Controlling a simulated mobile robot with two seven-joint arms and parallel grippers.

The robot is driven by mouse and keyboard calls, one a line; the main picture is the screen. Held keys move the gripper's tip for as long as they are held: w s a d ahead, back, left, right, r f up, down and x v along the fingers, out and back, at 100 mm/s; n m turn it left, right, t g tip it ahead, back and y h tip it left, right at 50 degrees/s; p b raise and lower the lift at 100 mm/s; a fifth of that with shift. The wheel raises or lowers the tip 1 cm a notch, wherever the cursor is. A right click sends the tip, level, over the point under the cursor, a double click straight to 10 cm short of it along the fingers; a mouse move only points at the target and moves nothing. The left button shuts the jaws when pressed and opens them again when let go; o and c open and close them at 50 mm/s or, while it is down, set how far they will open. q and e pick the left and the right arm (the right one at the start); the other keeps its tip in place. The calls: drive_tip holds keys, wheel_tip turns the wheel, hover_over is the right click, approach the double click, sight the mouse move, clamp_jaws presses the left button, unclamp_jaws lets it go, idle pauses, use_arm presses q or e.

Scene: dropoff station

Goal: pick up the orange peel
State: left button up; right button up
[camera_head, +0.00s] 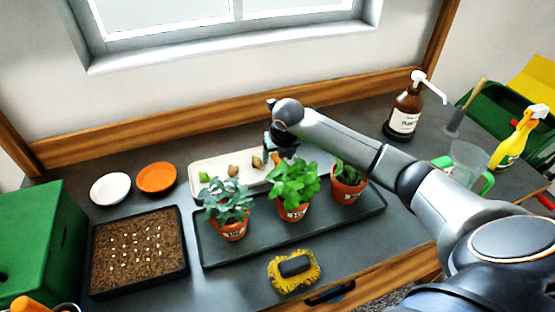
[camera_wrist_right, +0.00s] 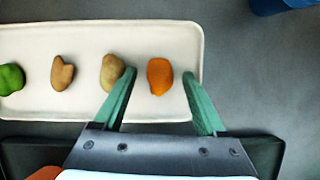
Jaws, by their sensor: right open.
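The orange peel (camera_wrist_right: 160,77) is a small orange lump near the right end of a cream tray (camera_wrist_right: 30,42), in the right wrist view. My right gripper (camera_wrist_right: 159,72) is open, its green fingers on either side of the peel in the picture, with no contact visible. The left finger partly overlaps a tan lump (camera_wrist_right: 111,70) beside the peel. In the head view my right gripper (camera_head: 280,150) is over the tray's right end, behind the middle potted plant, and mostly hides the peel. My left gripper is not in view.
Potted plants (camera_head: 293,185) stand on a dark tray (camera_head: 220,257) just in front of the cream tray. A brown pump bottle (camera_head: 404,112) stands to the right.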

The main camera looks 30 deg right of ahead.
drive_tip(key=shift+c, duration=0.4)
clamp_jaws()
